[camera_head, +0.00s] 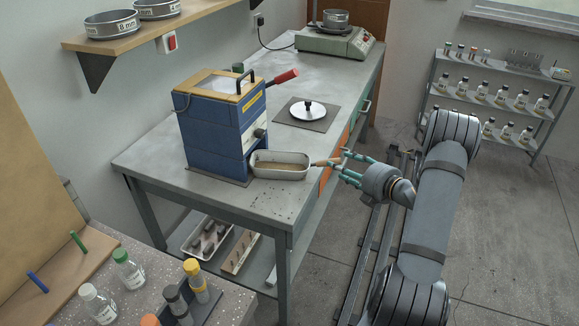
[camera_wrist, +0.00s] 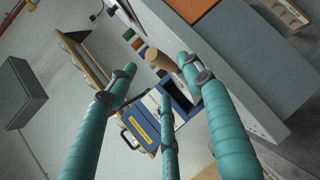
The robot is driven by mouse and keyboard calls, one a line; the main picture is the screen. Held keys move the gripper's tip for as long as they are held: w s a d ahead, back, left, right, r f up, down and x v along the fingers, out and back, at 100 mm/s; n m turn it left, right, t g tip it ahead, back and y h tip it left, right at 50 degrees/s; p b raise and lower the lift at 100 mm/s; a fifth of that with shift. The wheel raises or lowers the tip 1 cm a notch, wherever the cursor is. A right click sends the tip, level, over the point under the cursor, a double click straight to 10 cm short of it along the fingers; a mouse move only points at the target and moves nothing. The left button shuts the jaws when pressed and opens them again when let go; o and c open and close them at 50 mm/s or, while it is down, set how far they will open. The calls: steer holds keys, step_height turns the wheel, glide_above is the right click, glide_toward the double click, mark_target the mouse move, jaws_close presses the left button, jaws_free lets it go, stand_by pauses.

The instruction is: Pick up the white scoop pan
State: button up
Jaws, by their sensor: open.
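The white scoop pan (camera_head: 281,172) rests on the bench front edge area, beside the blue machine, with brownish material inside. Its wooden handle (camera_head: 325,162) points right toward my gripper (camera_head: 343,168). In the wrist view the handle (camera_wrist: 158,60) shows end-on between the spread teal fingers of my gripper (camera_wrist: 158,76). My gripper is open and empty, just off the handle's end. Whether a finger touches the handle I cannot tell. Most of the pan is hard to make out in the wrist view.
The blue machine (camera_head: 212,130) with a red-handled lever stands right behind the pan.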

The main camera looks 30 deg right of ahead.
steer(key=p+x, duration=0.1)
steer(key=x, duration=0.5)
steer(key=shift+a, duration=0.1)
steer(key=shift+s, duration=0.1)
steer(key=shift+c, duration=1.1)
jaws_close()
